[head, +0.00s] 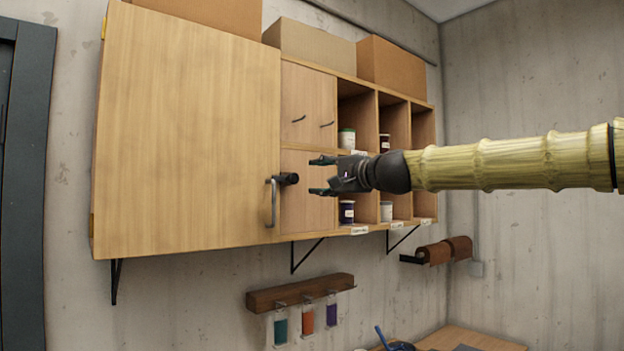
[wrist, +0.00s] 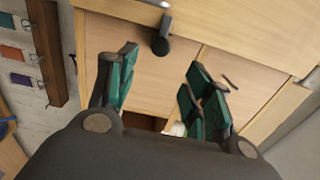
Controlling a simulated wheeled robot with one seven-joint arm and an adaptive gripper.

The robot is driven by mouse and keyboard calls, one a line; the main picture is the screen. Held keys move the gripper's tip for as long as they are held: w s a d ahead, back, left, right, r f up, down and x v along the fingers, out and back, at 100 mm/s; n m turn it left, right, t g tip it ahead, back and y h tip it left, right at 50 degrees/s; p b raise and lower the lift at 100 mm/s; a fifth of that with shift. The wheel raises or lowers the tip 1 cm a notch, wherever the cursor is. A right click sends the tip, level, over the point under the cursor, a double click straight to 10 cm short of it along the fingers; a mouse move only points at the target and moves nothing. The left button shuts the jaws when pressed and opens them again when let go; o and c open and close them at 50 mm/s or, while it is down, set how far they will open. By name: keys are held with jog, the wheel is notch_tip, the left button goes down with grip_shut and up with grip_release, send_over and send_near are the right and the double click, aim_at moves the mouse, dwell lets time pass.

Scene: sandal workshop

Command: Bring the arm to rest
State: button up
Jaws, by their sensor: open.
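My gripper (head: 322,175) is open and empty in the head view, in front of the wall cabinet (head: 190,140). Its arm reaches in from the right edge, roughly level. The fingers point left, toward the large door's handle (head: 273,200), with a gap between. In the wrist view my gripper (wrist: 158,88) shows two spread green-padded fingers with nothing between them but cabinet front behind. The dark handle mount (wrist: 161,46) is beyond the fingertips there.
Open cubbies (head: 395,130) right of the doors hold several jars. Cardboard boxes (head: 397,65) stand on top. A workbench (head: 470,338) is at the bottom. Air below my arm looks free.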

jog(key=shift+v, duration=0.8)
